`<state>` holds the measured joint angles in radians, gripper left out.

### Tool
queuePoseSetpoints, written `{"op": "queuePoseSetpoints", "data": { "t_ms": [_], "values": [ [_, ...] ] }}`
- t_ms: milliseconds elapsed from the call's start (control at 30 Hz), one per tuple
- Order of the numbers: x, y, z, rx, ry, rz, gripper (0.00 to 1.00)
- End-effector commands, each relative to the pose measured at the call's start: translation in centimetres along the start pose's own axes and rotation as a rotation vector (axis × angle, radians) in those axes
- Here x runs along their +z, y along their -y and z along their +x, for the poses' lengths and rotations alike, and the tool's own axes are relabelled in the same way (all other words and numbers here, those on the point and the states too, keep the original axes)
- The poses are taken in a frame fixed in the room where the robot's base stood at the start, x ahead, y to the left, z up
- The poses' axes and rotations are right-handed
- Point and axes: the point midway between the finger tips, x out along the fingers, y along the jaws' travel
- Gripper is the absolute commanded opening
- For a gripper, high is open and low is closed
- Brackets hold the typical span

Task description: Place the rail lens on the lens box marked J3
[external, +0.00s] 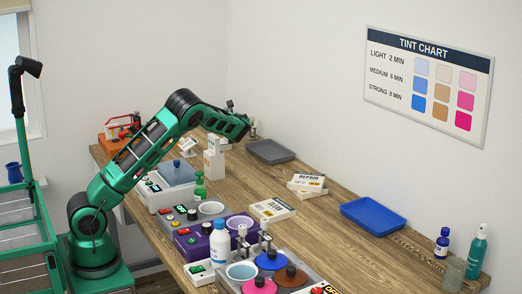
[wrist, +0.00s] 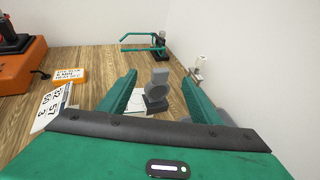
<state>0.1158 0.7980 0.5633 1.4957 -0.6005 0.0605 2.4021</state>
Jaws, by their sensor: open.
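In the wrist view my gripper (wrist: 159,78) is open, its two green fingers on either side of a small grey upright piece with a round ring (wrist: 155,95). This looks like the rail lens; it appears to stand on or near a pale card. I cannot tell whether a finger touches it. In the external view my gripper (external: 243,122) reaches over the far part of the bench, and the grey piece cannot be made out there. No J3 mark is readable in either view, so I cannot pick out the lens box.
In the wrist view, an orange machine (wrist: 20,65), an orange-yellow label box (wrist: 68,75) and a numbered white card (wrist: 48,110) lie left. A green-framed stand (wrist: 158,45) is behind. In the external view, a grey tray (external: 270,159) and blue tray (external: 372,232) lie along the wall.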

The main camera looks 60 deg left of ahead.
Motion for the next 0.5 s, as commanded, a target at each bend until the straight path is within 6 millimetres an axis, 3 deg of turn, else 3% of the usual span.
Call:
{"op": "queuePoseSetpoints", "data": {
  "t_ms": [200,500],
  "values": [
    [0.0,0.1,-2.8,-0.001,-0.001,0.0,0.58],
    [-0.1,0.0,-3.4,0.001,-0.001,0.001,0.58]
  ]
}}
